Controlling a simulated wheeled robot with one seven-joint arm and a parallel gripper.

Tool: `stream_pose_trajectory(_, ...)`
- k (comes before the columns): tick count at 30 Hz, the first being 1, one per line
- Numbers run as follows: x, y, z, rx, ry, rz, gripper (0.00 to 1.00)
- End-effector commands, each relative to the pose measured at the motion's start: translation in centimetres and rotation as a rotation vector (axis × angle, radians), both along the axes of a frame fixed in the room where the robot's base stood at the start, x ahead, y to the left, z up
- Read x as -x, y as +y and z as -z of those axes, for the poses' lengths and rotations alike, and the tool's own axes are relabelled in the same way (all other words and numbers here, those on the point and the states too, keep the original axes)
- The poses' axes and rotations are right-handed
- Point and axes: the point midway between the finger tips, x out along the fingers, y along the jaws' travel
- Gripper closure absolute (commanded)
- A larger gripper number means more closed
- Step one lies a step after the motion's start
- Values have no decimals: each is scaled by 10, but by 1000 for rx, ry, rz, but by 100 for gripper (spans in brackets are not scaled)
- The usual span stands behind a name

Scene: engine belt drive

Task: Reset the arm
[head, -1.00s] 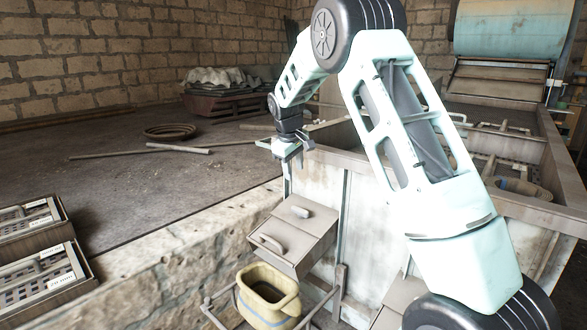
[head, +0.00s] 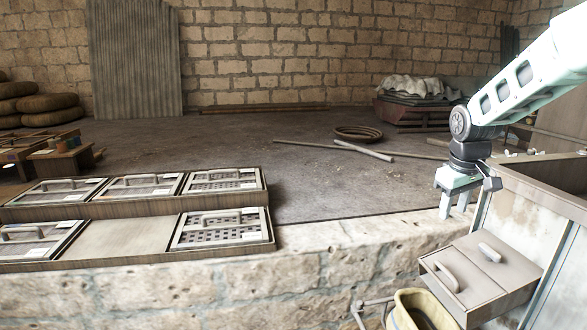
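My arm reaches in from the right edge of the head view, coming down from the upper right. My gripper (head: 455,207) hangs at its end with the fingers pointing down. Its two fingers stand apart with a gap between them, and I see nothing held there. It is above the right end of the stone ledge (head: 370,243), beside the left corner of a large metal bin (head: 535,185).
Below the gripper, a grey metal box with handles (head: 480,272) juts from the bin, with a yellow bucket (head: 425,310) under it. Lidded trays with handles (head: 222,228) fill the ledge's left. Poles (head: 345,149) and a coil (head: 358,132) lie on the floor behind.

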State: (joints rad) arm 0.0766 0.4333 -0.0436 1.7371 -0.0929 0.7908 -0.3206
Motion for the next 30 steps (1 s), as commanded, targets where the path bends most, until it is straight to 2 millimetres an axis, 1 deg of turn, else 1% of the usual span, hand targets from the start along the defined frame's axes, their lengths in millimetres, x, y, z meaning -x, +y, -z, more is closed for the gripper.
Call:
stream_pose_trajectory(1,15,37,-2,-29,5,-36,60)
stream_pose_trajectory(2,25,57,-3,-46,9,-54,60)
stream_pose_trajectory(3,40,83,-3,-66,16,-77,60)
stream_pose_trajectory(5,64,119,-2,-94,30,-113,60)
stream_pose_trajectory(6,83,142,-2,-109,39,-139,60)
stream_pose_trajectory(8,113,173,-2,-130,56,-177,60)
stream_pose_trajectory(9,136,192,-1,-139,68,-203,60)
stream_pose_trajectory(11,172,217,2,-151,89,-241,60)
stream_pose_trajectory(12,197,231,4,-155,101,-268,60)
stream_pose_trajectory(14,234,246,8,-156,121,-303,60)
stream_pose_trajectory(15,257,253,10,-154,132,-325,60)
stream_pose_trajectory(18,307,261,18,-142,157,-369,60)
stream_pose_trajectory(21,339,261,25,-130,171,-395,60)
stream_pose_trajectory(24,355,259,28,-121,177,-408,60)
stream_pose_trajectory(27,359,258,29,-119,180,-410,60)
stream_pose_trajectory(30,358,258,29,-119,180,-409,60)
